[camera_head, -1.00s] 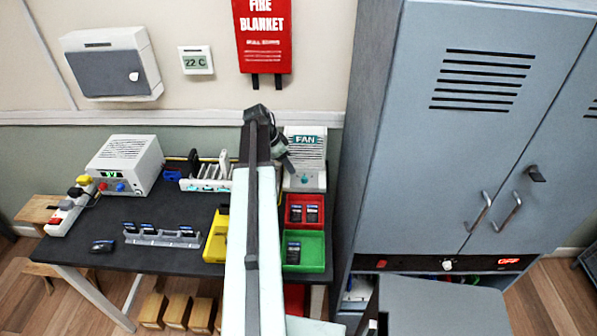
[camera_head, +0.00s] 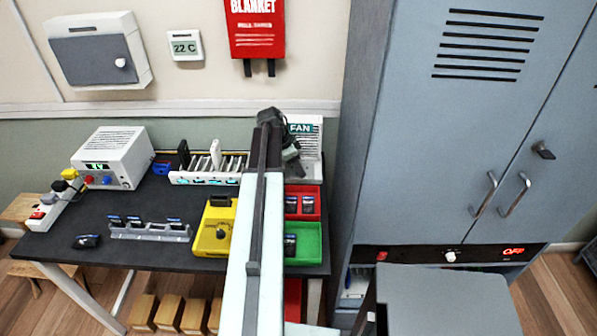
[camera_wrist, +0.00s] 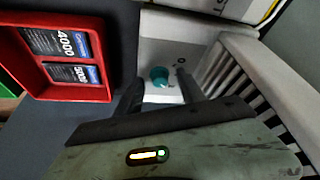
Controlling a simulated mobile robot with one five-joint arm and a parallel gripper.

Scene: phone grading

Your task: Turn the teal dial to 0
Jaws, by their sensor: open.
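The teal dial (camera_wrist: 159,75) is on the pale front panel of the fan unit (camera_wrist: 184,55) in the wrist view. A "0" mark shows on the panel beside the dial. My gripper (camera_wrist: 162,92) is open, with its two dark fingers pointing at the dial, one to each side in the picture. I cannot tell whether they touch it. In the head view the fan unit (camera_head: 305,129) stands at the back of the table, and my gripper (camera_head: 292,160) is in front of it. The dial is hidden there behind my arm.
A red tray (camera_head: 318,203) with dark battery packs lies close by; it also shows in the wrist view (camera_wrist: 105,92). A green tray (camera_head: 310,243) and a yellow box (camera_head: 200,240) are nearer. A tall grey cabinet (camera_head: 450,180) stands right of the table.

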